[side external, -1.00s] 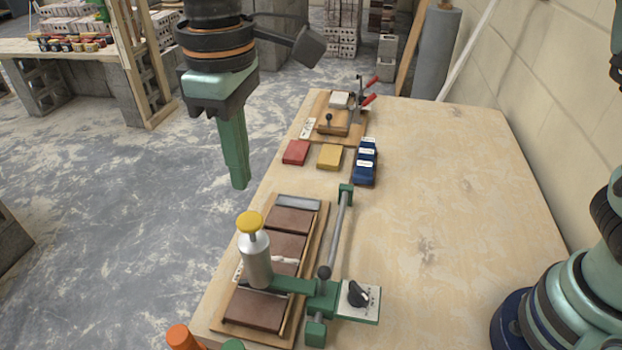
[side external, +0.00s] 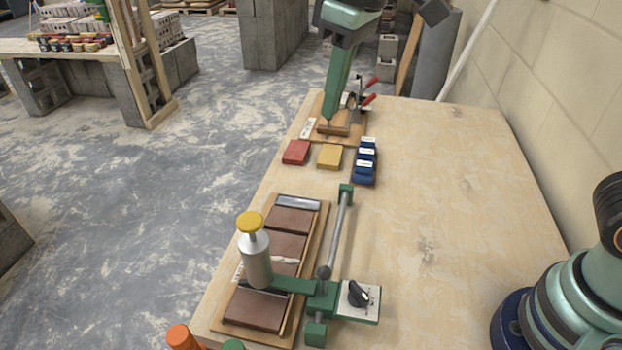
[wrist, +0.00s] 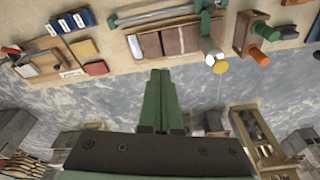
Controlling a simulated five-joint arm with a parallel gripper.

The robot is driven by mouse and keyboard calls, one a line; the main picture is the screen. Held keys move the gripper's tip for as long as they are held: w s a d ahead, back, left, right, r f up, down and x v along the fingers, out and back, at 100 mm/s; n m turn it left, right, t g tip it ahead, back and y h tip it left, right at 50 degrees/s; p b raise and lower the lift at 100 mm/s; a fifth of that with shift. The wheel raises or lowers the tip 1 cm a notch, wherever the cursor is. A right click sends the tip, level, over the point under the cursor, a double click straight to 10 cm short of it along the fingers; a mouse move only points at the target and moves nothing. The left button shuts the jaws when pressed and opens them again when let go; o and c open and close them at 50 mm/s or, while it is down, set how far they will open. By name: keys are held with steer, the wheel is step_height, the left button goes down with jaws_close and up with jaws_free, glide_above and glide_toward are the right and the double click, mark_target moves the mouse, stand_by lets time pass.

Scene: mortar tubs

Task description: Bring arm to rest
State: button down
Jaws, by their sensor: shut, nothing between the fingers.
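My gripper (side external: 330,117) is shut and empty, its green fingers pointing down. In the side view it overlaps the far wooden board with the red-handled clamp (side external: 368,98). I cannot tell its exact height, but it looks raised clear of the work. In the wrist view the closed fingers (wrist: 160,78) show against the grey floor, with the table edge just beyond the tips. The upper part of the arm is out of the side view's frame.
The wooden table (side external: 450,200) holds a red block (side external: 296,152), a yellow block (side external: 330,156) and a blue stack (side external: 365,165). A tray of brown slabs (side external: 290,219) stands nearer, beside a green fixture with a yellow-topped cylinder (side external: 255,262).

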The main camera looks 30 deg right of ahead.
steer(key=s+d+f+m+t, duration=0.1)
steer(key=s+d+f+m, duration=0.1)
steer(key=d, duration=0.7)
steer(key=s+d+f+m+t+h, duration=0.1)
steer(key=s+d, duration=0.4)
steer(key=d, duration=0.5)
step_height(320, 180, down, 2)
steer(key=m+t, duration=0.1)
steer(key=m, duration=0.1)
steer(key=shift+f+m+t, duration=0.25)
steer(key=shift+m+t, duration=0.05)
